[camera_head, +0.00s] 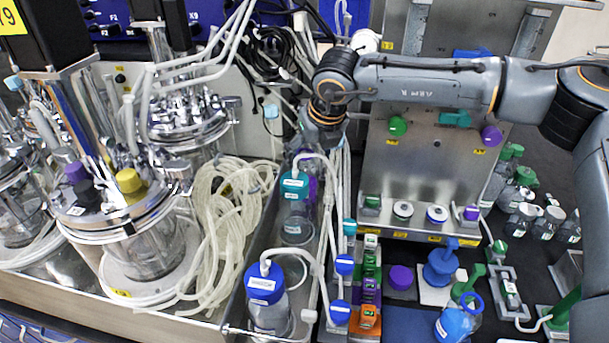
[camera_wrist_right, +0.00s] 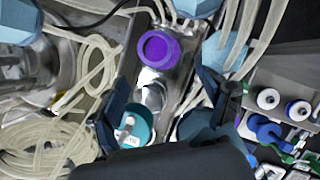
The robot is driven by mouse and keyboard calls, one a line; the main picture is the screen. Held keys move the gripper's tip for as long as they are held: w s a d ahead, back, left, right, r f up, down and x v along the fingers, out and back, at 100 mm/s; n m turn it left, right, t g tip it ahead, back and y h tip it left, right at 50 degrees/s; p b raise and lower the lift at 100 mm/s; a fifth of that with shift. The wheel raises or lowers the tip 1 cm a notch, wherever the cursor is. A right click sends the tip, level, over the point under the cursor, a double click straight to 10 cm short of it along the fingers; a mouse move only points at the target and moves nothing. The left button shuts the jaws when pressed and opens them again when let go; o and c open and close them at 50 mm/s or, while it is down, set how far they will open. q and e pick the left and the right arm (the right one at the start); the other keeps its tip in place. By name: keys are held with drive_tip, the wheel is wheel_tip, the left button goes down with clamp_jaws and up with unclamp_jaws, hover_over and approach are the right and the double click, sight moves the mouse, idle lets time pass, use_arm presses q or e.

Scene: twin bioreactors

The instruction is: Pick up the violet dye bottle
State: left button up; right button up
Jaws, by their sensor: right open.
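The violet dye bottle shows in the right wrist view as a round violet cap (camera_wrist_right: 158,49), upright in a grey metal tray (camera_wrist_right: 127,66). In the head view only a strip of its violet side (camera_head: 313,188) shows behind the teal-capped bottle (camera_head: 294,186). My right gripper (camera_wrist_right: 168,100) is open and empty, its dark fingers spread to either side below the violet cap in the wrist picture. The teal cap (camera_wrist_right: 134,126) lies close to its left finger. In the head view this gripper (camera_head: 312,140) points down over the tray's far end, its fingers mostly hidden. My left gripper is not seen.
A blue-capped bottle (camera_head: 266,296) stands at the tray's near end. Coiled pale tubing (camera_head: 228,215) and a glass bioreactor (camera_head: 140,240) lie left of the tray. A metal panel (camera_head: 410,180) with coloured knobs stands at right. Hoses run close around the bottles.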

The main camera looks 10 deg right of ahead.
sight(308, 161)
drive_tip(key=x, duration=0.2)
drive_tip(key=shift+w+f+p, duration=0.25)
drive_tip(key=shift+f+p, duration=0.05)
drive_tip(key=shift+w+f, duration=0.2)
drive_tip(key=shift+f, duration=0.2)
drive_tip(key=shift+w+f, duration=0.1)
drive_tip(key=shift+f, duration=0.05)
drive_tip(key=p+x, duration=0.3)
drive_tip(key=x, duration=0.1)
drive_tip(key=shift+w+a+f, duration=0.1)
drive_tip(key=shift+w+f, duration=0.1)
drive_tip(key=shift+f, duration=0.25)
drive_tip(key=shift+s+r, duration=0.1)
drive_tip(key=c, duration=1.2)
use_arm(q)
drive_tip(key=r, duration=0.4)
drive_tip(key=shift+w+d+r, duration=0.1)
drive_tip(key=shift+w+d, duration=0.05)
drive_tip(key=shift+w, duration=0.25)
use_arm(e)
drive_tip(key=shift+c, duration=0.2)
